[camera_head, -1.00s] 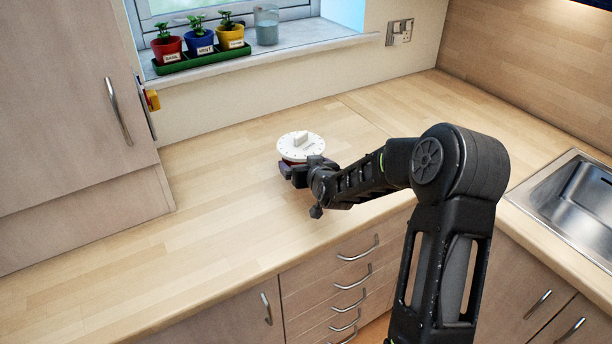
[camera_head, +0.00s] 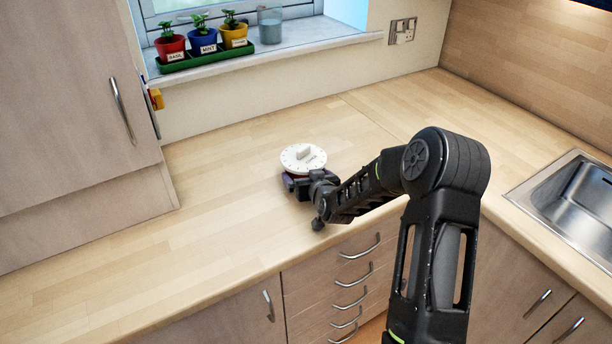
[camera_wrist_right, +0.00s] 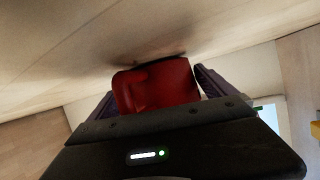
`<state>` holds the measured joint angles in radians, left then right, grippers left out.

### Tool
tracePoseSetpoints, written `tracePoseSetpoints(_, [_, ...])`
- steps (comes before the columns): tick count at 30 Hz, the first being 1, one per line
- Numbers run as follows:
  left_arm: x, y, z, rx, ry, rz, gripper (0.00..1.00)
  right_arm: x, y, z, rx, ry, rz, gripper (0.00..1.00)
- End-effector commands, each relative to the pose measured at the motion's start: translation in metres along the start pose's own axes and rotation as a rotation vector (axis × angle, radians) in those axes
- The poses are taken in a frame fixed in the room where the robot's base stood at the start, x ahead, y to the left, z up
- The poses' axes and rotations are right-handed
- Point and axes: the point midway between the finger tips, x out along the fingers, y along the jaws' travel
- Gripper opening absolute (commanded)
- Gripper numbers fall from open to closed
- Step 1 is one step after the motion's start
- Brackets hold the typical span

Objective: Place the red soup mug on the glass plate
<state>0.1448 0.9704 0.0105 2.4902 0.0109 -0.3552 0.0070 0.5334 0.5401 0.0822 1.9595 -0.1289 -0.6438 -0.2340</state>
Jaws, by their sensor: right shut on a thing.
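The red soup mug (camera_wrist_right: 158,86) is between the two fingers of my right gripper (camera_wrist_right: 155,95) in the right wrist view, close to the wood countertop. I cannot tell whether it touches the surface. A white round disc with dial-like marks and a raised grip (camera_head: 303,157) sits above the gripper and hides most of the mug there. I see no glass plate in either view. My left gripper is not in view.
The wood countertop (camera_head: 220,200) is clear to the left of the gripper and behind it. A steel sink (camera_head: 570,205) is at the right. Potted herbs in a green tray (camera_head: 208,57) and a glass jar (camera_head: 270,27) stand on the windowsill. A wall cabinet (camera_head: 75,100) is at the left.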

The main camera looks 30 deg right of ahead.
Motion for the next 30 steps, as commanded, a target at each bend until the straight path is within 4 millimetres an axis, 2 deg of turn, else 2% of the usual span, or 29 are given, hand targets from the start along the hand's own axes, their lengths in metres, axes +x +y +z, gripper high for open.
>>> tracePoseSetpoints(4, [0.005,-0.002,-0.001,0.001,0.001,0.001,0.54,0.002,0.0,0.002,-0.001,0.004,0.0,0.28])
tracePoseSetpoints(5, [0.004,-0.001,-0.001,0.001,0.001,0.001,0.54,0.001,0.0,0.003,0.0,0.0,0.0,0.96])
tracePoseSetpoints(6, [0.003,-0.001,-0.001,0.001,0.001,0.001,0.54,0.001,0.0,0.002,0.0,0.0,0.0,0.99])
tracePoseSetpoints(19, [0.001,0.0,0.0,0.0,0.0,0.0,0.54,-0.004,0.0,0.0,0.0,-0.001,0.0,1.0])
tracePoseSetpoints(23, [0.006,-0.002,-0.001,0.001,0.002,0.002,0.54,-0.02,0.001,0.0,-0.001,0.001,0.001,1.0])
tracePoseSetpoints(30, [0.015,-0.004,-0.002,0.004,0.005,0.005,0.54,-0.068,0.001,0.0,0.0,0.003,0.001,1.0])
